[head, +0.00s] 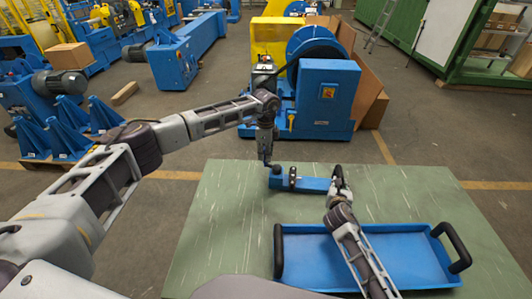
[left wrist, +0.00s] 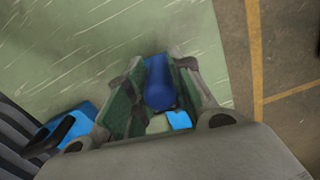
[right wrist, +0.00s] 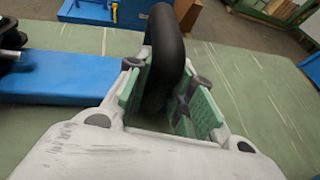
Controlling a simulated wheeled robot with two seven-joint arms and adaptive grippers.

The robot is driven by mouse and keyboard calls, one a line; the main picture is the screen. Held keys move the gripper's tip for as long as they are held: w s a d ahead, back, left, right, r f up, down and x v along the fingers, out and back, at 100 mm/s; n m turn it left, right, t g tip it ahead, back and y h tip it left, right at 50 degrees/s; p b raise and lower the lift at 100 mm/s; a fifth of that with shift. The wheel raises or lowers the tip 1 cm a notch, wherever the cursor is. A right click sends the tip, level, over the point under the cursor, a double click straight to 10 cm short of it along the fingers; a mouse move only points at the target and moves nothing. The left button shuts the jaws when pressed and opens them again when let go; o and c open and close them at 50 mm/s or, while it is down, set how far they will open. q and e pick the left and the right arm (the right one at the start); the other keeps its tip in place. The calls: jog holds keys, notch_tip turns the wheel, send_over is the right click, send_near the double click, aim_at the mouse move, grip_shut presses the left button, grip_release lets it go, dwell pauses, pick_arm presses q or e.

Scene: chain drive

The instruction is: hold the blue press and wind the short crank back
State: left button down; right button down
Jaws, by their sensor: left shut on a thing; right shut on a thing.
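The blue press (head: 313,184) lies on the green table, a long low blue body with a dark upright part near its left end. My left gripper (head: 266,160) points down at that left end. In the left wrist view its fingers (left wrist: 157,95) are shut on a blue rounded grip (left wrist: 159,84), apparently the short crank's handle; the crank arm is mostly hidden. My right gripper (head: 338,186) is at the press's right end. In the right wrist view its padded fingers (right wrist: 165,95) are shut on a thick black curved handle (right wrist: 166,50), with the blue body (right wrist: 60,78) to the left.
A blue tray (head: 300,282) with black handles lies on the green table (head: 215,215) in front of the press, under my right forearm. The table is bare to the left and right of the press. Blue machinery (head: 325,100) stands on the floor behind.

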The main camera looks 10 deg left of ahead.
pick_arm(q)
jog(key=shift+a, duration=0.15)
pick_arm(e)
jog(key=shift+d, duration=0.2)
pick_arm(q)
jog(key=c, duration=1.2)
grip_release()
jog(key=shift+d+r, duration=0.2)
jog(key=shift+r, duration=0.25)
pick_arm(e)
jog(key=shift+a, duration=0.1)
pick_arm(q)
notch_tip(320, 180, up, 11)
jog(key=shift+r, duration=0.1)
pick_arm(e)
jog(key=shift+a, duration=0.15)
pick_arm(q)
jog(key=shift+a, duration=0.15)
pick_arm(e)
jog(key=c, duration=1.1)
grip_release()
jog(key=shift+c, duration=0.2)
